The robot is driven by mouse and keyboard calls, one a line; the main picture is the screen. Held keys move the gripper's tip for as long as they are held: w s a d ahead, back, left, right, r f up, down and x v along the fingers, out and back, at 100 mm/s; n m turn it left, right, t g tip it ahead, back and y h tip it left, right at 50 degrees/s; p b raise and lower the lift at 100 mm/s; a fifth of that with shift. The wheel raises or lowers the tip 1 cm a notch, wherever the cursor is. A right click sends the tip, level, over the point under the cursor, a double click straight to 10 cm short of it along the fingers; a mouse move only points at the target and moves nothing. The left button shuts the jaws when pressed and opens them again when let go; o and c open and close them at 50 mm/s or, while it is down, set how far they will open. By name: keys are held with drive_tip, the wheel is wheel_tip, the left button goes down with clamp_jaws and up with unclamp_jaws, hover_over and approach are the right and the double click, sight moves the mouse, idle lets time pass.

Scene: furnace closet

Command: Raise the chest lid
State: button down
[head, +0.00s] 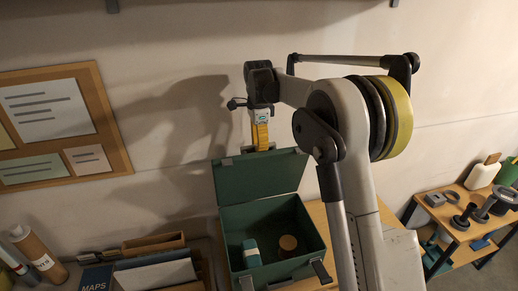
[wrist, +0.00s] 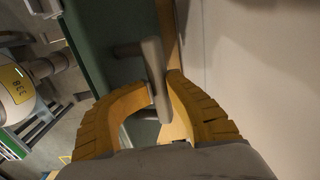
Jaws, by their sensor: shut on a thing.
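The green chest (head: 262,217) stands on a wooden surface, with its inside showing in the head view. Its lid (head: 258,179) is raised and stands close to upright at the back, near the wall. My gripper (head: 262,147) is at the lid's top edge, with its yellow fingers pointing down. In the wrist view, my gripper (wrist: 160,82) is shut on the grey lid handle (wrist: 153,65), a bar with a finger on each side. The green lid also shows in the wrist view (wrist: 105,45). The fingers hide part of the handle.
Inside the chest are a teal item (head: 251,252) and a round brown item (head: 288,243). Files and a blue MAPS folder (head: 96,277) are at left. A pinboard (head: 62,125) hangs on the wall. A shelf (head: 450,222) with several objects stands at right.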

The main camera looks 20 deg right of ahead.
drive_tip(key=c, duration=1.2)
unclamp_jaws()
wheel_tip(320, 180, up, 12)
drive_tip(key=shift+f, duration=0.1)
drive_tip(key=s+f+n+t+b, duration=0.2)
drive_tip(key=s+f+n+b, duration=0.4)
drive_tip(key=s, duration=0.3)
drive_tip(key=s+f+n+t+b, duration=0.25)
drive_tip(key=s+f+b, duration=0.25)
drive_tip(key=s+b, duration=0.35)
drive_tip(key=s+f+n+t+b, duration=0.1)
drive_tip(key=s+f+n+b, duration=0.2)
drive_tip(key=s+f, duration=0.2)
drive_tip(key=s+f+n+b, duration=0.3)
drive_tip(key=s+f, duration=0.3)
drive_tip(key=f, duration=0.3)
drive_tip(key=s+f+n+t+b, duration=0.1)
drive_tip(key=s+f+n+b, duration=0.2)
drive_tip(key=s+f, duration=0.3)
drive_tip(key=shift+s+f+n+t+b, duration=0.2)
drive_tip(key=shift+f+b, duration=0.1)
drive_tip(key=shift+f, duration=0.25)
drive_tip(key=shift+s+f+n+t+b, duration=0.15)
drive_tip(key=shift+f+b, duration=0.15)
drive_tip(key=shift+f, duration=0.25)
